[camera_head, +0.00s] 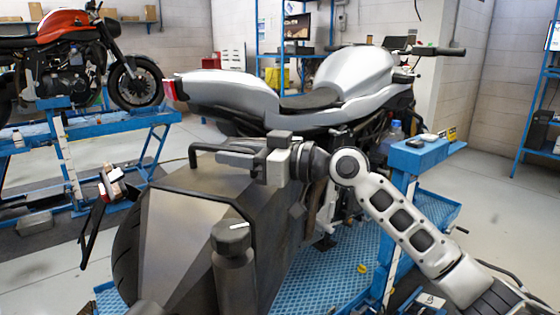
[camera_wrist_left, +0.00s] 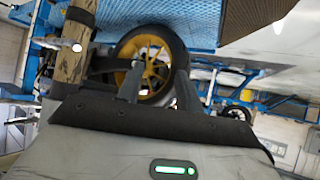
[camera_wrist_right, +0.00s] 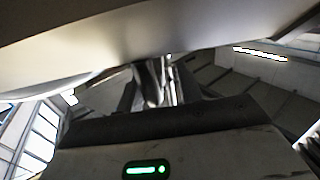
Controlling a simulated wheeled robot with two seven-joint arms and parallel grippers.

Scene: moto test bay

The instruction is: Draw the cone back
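I cannot make out a cone for certain in any view. My right gripper (camera_head: 228,154) is below and beside the silver motorcycle's (camera_head: 230,92) seat and tail, pointing left. A pale curved body panel (camera_wrist_right: 140,40) fills the top of that view. My left gripper (camera_wrist_left: 158,90) does not show clearly in the head view. In its wrist view the two fingers stand apart and empty, in front of a wheel with yellow spokes (camera_wrist_left: 158,72).
A blue lift platform (camera_head: 320,285) lies under the silver motorcycle. A blue post (camera_head: 405,185) stands beside my right arm. An orange motorcycle (camera_head: 65,55) stands on another blue bench (camera_head: 90,130) at the left. A brown post with black straps (camera_wrist_left: 72,50) is near my left gripper.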

